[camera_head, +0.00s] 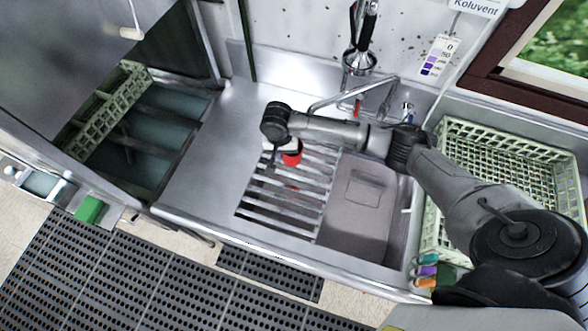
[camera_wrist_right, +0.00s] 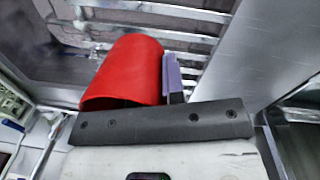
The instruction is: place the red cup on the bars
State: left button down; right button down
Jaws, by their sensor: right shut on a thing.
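The red cup (camera_head: 292,158) shows partly beneath my right wrist, over the upper part of the metal bars (camera_head: 287,208). The bars lie across the left part of the sink. In the right wrist view the red cup (camera_wrist_right: 128,75) is large, with the bars (camera_wrist_right: 190,37) behind it. My right gripper (camera_head: 268,168) is shut on the cup; one finger (camera_wrist_right: 173,78) shows along the cup's side. The wrist hides part of the cup in the head view, and I cannot tell whether it touches the bars. My left gripper is not in view.
The sink basin (camera_head: 362,210) is open right of the bars. A green crate (camera_head: 430,225) stands at the right, under my right arm. A tap and spray head (camera_head: 359,62) stand behind. Bare steel counter (camera_head: 205,185) lies left, beside the open dishwasher with a green rack (camera_head: 92,140).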

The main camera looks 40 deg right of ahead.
send_over(288, 173)
notch_tip(288, 173, down, 6)
jog(key=shift+w+a+f, duration=0.1)
jog(key=shift+w+a, duration=0.05)
jog(key=shift+f, duration=2.2)
jog(key=shift+f, duration=0.15)
jog(key=c, duration=1.2)
grip_release()
